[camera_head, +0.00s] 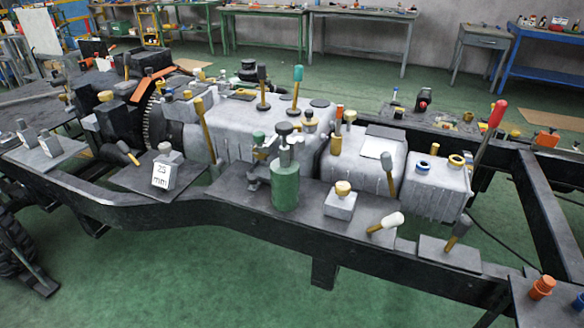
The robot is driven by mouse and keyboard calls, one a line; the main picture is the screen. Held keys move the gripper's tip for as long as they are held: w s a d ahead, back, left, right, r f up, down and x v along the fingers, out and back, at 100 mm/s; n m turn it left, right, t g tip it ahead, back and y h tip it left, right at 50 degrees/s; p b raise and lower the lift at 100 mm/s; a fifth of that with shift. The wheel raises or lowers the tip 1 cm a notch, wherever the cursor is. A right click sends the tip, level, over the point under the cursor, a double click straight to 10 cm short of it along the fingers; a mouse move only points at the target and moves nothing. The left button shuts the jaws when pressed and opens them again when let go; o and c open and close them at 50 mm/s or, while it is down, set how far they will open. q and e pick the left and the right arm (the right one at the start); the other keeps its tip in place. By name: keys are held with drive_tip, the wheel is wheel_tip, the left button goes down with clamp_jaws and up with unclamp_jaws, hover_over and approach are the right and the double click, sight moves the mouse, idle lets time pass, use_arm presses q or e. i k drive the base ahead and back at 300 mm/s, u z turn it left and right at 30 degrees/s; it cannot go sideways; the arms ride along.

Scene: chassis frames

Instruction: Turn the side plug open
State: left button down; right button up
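A long black chassis frame (235,217) carries grey metal housings with many plugs and levers. I cannot tell for sure which part is the side plug. A white-headed plug with a brass-coloured shank (386,222) lies tilted on the near side plate. A yellow-topped grey block (342,201) stands to the left of the white-headed plug. The ribbed grey housing (435,190) at the right has a blue ring and a yellow ring on top. Neither of my grippers is in view.
A green cylinder (285,185) stands upright on the near plate. A red-handled lever (488,132) rises at right. Workbenches (360,17) line the back wall. The green floor (200,285) in front is mostly clear.

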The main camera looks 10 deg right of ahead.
sight(259, 156)
drive_tip(key=z, duration=0.15)
drive_tip(key=k, duration=0.4)
drive_tip(key=u, duration=1)
drive_tip(key=i, duration=1.05)
drive_tip(key=z, duration=0.25)
